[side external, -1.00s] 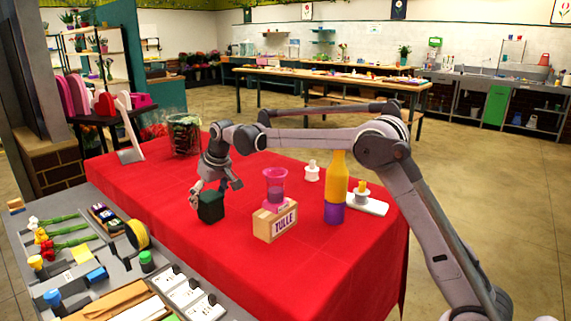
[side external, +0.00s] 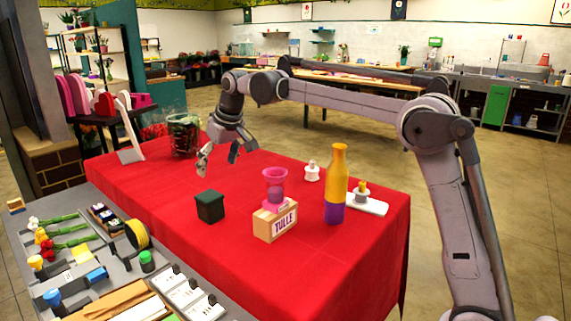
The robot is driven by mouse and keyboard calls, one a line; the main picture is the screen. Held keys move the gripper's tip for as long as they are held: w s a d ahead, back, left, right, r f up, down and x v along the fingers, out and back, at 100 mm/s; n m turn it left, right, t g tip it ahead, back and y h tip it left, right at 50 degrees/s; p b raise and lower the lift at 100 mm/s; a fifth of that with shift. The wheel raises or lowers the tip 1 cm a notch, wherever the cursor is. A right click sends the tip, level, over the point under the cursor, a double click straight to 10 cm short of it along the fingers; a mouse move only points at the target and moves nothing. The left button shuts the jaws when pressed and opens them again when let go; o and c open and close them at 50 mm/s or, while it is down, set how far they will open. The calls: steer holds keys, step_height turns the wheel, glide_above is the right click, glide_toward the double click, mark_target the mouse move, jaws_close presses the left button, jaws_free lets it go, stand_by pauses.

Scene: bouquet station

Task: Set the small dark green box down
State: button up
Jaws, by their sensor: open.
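The small dark green box (side external: 210,207) stands upright on the red tablecloth, left of the tulle box. My gripper (side external: 217,168) is open and empty. It hangs above the cloth, higher than the green box and apart from it, with its fingers pointing down. Nothing hides the green box.
A wooden tulle box (side external: 275,222) with a pink vase (side external: 275,187) on it stands to the right. Further right are a yellow and purple bottle (side external: 336,185) and a white spool (side external: 312,171). A glass container (side external: 184,135) stands behind left. Red cloth (side external: 160,190) is bare left of the green box.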

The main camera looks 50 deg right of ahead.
steer(key=s+f+t, duration=0.1)
steer(key=s+f, duration=0.2)
steer(key=s, duration=0.7)
steer(key=s+f, duration=0.4)
steer(key=s, duration=0.7)
steer(key=s+a+f+t, duration=0.1)
steer(key=s+f, duration=0.3)
steer(key=s, duration=0.6)
steer(key=shift+s+f+t, duration=0.2)
steer(key=shift+s+t, duration=0.1)
